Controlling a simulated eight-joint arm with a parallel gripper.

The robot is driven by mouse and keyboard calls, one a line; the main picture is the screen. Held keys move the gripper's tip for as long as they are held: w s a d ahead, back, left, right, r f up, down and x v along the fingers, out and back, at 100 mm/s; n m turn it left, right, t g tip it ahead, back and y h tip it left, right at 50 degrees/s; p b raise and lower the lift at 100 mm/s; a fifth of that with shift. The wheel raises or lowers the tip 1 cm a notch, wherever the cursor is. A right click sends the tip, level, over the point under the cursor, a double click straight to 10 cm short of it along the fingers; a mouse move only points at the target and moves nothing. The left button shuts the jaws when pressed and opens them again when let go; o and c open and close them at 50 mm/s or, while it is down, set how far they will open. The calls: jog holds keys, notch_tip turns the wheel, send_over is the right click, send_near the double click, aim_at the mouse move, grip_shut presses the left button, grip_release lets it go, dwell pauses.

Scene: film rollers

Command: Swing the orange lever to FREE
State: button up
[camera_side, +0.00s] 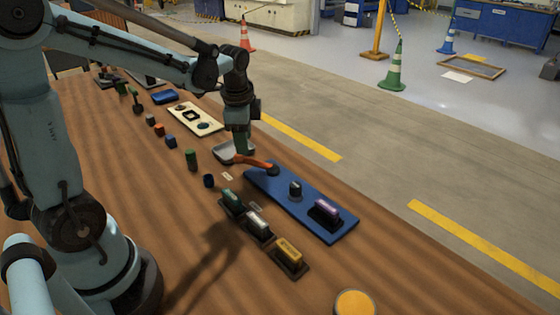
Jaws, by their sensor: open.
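The orange lever (255,162) lies low across the far left end of a blue board (325,223) on the wooden table. Its dark pivot end is on the board, and its other end reaches left past the board's edge. My gripper (243,151) points down at the lever's outer end. It is open, and I cannot tell whether its fingers touch the lever or stand around it. The FREE mark cannot be read in this view. A small pale tag (227,176) lies near the board, too small to read.
A grey-white dish-like piece (222,153) sits left of my gripper. The blue board also carries a dark knob (295,188) and a purple block (326,208). Green, white and yellow blocks (288,252) stand in dark holders in front. A cream panel (207,122) lies farther back.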

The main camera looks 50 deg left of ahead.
aim_at(246, 158)
jog(key=shift+w+a+f, duration=0.15)
jog(key=shift+a+f, duration=0.05)
jog(key=shift+f, duration=1.1)
jog(key=shift+w+a+f, duration=0.15)
jog(key=shift+f, duration=1.15)
jog(key=shift+w+a+f, duration=0.15)
jog(key=shift+a+f, duration=0.05)
jog(key=shift+f, duration=1.1)
jog(key=shift+c, duration=0.2)
grip_shut()
